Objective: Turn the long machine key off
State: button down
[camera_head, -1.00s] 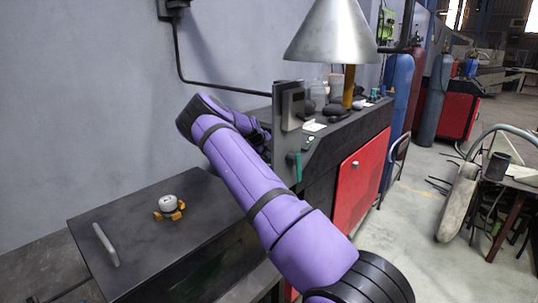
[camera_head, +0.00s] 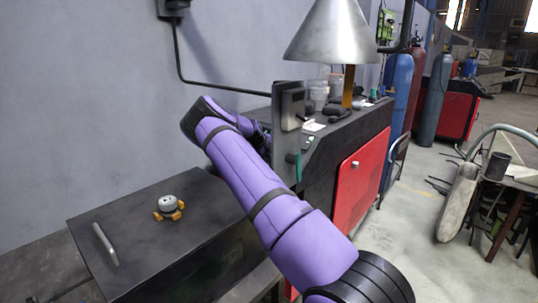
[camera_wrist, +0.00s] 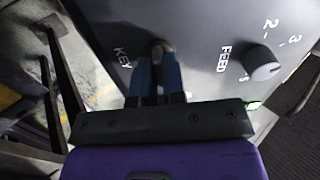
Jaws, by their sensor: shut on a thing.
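The machine key (camera_wrist: 160,47) shows in the wrist view as a small dark piece on the grey panel (camera_wrist: 200,30), beside the printed word KEY. My gripper (camera_wrist: 160,62) is shut on it, with its two blue-grey fingers pointing at the panel. The fingers cover much of the key, so its length and exact angle are hard to tell. In the head view my purple arm reaches to the dark machine, and its gripper and the key are hidden there.
A round feed dial (camera_wrist: 262,63) sits right of the key, close to my gripper. A dark cabinet (camera_head: 100,215) with a handle carries a small white-and-orange thing (camera_head: 169,205). A metal lamp shade (camera_head: 335,30) hangs over the cluttered machine top. A red door (camera_head: 362,180) is below.

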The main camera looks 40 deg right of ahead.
jog(key=n, duration=0.4)
jog(key=shift+n, duration=0.4)
jog(key=n, duration=0.4)
jog(key=shift+n, duration=0.3)
jog(key=n, duration=0.4)
jog(key=shift+n, duration=2.1)
jog(key=c, duration=1.2)
grip_release()
